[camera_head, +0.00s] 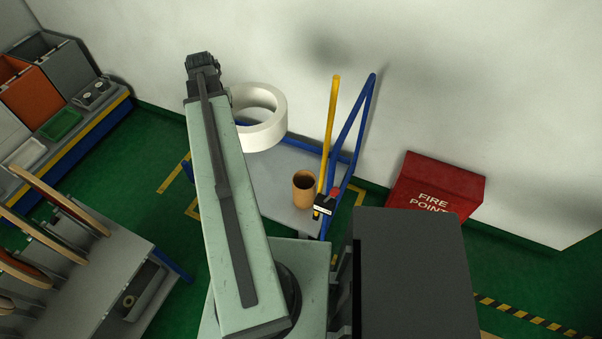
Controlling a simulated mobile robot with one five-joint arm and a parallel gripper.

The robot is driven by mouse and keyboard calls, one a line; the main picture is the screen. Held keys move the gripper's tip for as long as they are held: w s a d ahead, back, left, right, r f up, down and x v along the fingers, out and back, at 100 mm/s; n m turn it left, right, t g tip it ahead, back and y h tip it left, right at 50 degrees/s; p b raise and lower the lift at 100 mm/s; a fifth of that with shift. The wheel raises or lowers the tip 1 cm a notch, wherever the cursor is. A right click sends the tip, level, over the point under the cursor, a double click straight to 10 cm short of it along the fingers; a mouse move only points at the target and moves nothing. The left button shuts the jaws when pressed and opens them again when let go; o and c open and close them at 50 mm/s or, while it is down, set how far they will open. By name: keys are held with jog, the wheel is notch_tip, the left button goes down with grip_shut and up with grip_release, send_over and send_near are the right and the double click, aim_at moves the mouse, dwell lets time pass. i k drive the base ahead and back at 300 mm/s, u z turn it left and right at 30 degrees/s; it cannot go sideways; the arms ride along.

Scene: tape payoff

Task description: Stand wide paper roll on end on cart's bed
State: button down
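A wide white paper roll (273,132), a thick ring with a large hole, shows just right of the end of my arm. Its hole faces up and toward me, and its left part is hidden behind the arm. The cart's grey bed (275,192) lies below and in front of it. I cannot tell whether the roll touches the bed or is held above it. My gripper (203,62) is at the far end of my arm, close to the roll's left side. Its fingers are not clear, so I cannot tell whether it grips the roll.
A brown hollow cylinder (304,190) stands on the bed's right side. A blue handle frame (362,110) and a yellow pole (330,130) rise there. A red fire-point box (437,186) is by the wall. Racked rings (60,205) and bins (38,92) are at left.

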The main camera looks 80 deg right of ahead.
aim_at(261, 179)
jog(key=z, duration=0.5)
jog(key=i, duration=1)
